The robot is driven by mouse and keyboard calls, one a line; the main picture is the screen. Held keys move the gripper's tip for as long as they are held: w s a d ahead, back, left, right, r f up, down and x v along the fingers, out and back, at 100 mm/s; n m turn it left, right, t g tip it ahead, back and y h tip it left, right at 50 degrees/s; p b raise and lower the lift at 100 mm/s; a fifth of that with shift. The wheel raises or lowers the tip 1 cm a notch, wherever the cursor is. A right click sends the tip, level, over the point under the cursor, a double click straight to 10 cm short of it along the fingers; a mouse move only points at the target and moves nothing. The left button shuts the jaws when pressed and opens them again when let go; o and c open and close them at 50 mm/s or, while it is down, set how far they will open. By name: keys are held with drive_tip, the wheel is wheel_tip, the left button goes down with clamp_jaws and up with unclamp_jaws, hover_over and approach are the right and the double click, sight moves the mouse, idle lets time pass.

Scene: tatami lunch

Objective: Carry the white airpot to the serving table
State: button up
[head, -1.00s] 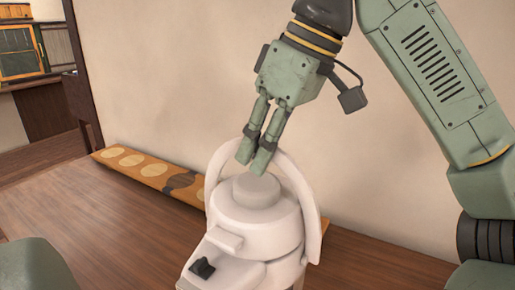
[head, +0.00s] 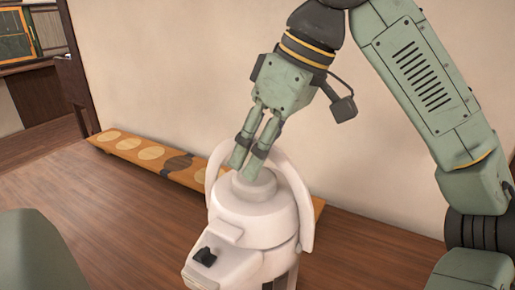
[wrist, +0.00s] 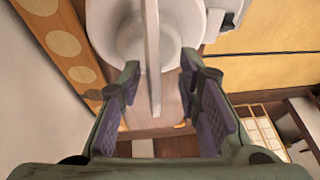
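The white airpot (head: 262,222) is at the bottom middle of the head view, upright, with its carrying handle (head: 295,190) raised. Its lower part is cut off by the frame. My gripper (head: 246,160) is above the lid, with its fingers at the top of the handle. In the wrist view, my gripper (wrist: 163,105) has its fingers apart. The handle (wrist: 152,50) runs between them, with a gap visible on each side. The airpot body (wrist: 118,42) shows beyond the fingers. The serving table cannot be made out with certainty.
A long wooden board with pale discs (head: 115,141) lies along the wall (head: 180,70) behind the airpot. The brown wooden surface (head: 100,205) left of the airpot is clear. An opening with a wooden cabinet (head: 18,45) is at far left.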

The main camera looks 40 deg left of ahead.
drive_tip(key=shift+r, duration=0.15)
drive_tip(key=p+v, duration=0.2)
drive_tip(key=v, duration=1)
drive_tip(key=shift+c, duration=0.6)
idle(0.5)
